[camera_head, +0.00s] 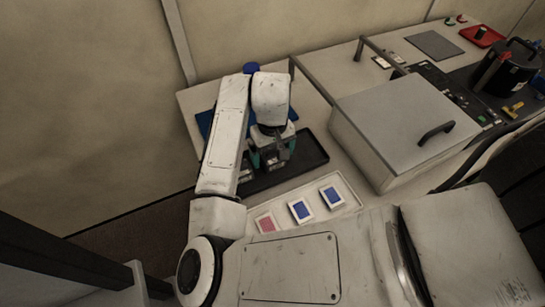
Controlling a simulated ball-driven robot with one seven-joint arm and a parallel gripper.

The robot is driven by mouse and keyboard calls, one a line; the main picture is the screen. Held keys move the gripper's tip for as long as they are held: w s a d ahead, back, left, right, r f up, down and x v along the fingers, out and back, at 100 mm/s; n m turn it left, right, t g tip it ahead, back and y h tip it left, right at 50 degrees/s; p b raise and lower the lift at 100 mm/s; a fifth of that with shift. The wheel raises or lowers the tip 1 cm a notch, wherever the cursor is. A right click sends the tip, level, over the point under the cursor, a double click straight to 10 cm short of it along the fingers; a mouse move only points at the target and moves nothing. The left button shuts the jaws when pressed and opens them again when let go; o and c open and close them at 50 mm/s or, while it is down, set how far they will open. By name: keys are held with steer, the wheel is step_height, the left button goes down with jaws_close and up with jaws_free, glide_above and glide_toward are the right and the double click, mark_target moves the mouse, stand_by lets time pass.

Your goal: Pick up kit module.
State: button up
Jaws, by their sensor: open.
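My gripper (273,156) points down over the black tray (308,153) on the bench, with its teal-edged fingers apart. A small dark grey block shows between and below the fingers, partly hidden; I cannot tell whether it is the kit module or part of my gripper. A grey piece (246,172) sits left of the fingers in the tray, partly covered by my arm. A white tray (341,196) in front holds one red-faced card (266,222) and two blue-faced cards (301,210), (332,196). No label marks the kit module.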

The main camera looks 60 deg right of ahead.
steer(key=shift+f, duration=0.9)
steer(key=c, duration=1.1)
steer(key=shift+r, duration=0.1)
steer(key=shift+c, duration=0.2)
steer(key=shift+r, duration=0.6)
steer(key=s+a+r, duration=0.7)
steer(key=s+r, duration=0.4)
steer(key=s, duration=0.1)
steer(key=shift+r, duration=0.4)
